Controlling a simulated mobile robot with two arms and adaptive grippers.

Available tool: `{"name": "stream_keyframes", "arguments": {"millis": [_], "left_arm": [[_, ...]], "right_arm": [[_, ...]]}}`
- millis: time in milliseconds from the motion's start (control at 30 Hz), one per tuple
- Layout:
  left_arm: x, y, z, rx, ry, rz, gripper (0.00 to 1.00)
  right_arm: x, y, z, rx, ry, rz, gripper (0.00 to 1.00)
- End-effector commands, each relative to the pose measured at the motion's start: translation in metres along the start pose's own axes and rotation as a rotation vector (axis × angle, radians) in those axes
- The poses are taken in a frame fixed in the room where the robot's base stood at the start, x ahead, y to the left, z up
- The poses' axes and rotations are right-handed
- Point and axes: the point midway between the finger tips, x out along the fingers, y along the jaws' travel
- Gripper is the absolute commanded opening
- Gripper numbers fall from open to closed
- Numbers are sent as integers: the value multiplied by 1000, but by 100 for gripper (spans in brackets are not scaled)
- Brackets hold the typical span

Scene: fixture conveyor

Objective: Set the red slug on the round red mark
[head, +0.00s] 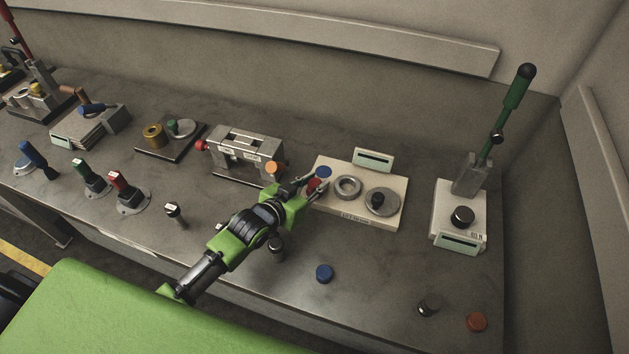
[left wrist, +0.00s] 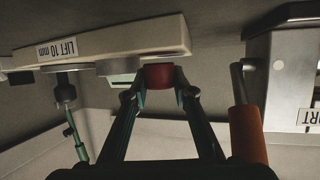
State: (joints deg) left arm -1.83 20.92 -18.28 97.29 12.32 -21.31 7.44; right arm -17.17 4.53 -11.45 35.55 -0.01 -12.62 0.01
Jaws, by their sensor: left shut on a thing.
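The red slug (head: 313,185) is held between the fingertips of my left gripper (head: 316,187), at the left end of the pale fixture plate (head: 385,217). In the left wrist view the red slug (left wrist: 158,76) sits between the two closed-in fingertips (left wrist: 160,92), right by the plate's edge (left wrist: 120,50). I cannot tell whether it touches the plate. A round blue spot (head: 323,172) shows on the plate just behind the slug. I cannot make out the round red mark; the gripper and slug cover that part of the plate. My right gripper is not in view.
A grey ring (head: 348,187) and a metal disc with a black knob (head: 382,202) are on the plate. A grey fixture (head: 245,152) with an orange end stands close left. Blue (head: 324,273), dark (head: 429,305) and copper-coloured (head: 476,322) slugs lie in front. A lever press (head: 470,180) stands right.

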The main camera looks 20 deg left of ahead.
Motion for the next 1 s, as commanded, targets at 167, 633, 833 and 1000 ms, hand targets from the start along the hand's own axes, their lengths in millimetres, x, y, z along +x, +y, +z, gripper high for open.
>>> {"name": "stream_keyframes", "arguments": {"millis": [167,633,833,1000], "left_arm": [[0,0,-1,0,1,0,2],[2,0,4,0,2,0,2],[3,0,6,0,1,0,2],[4,0,9,0,1,0,2]], "right_arm": [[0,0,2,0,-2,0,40],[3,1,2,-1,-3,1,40],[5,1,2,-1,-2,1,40],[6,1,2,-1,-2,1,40]]}}
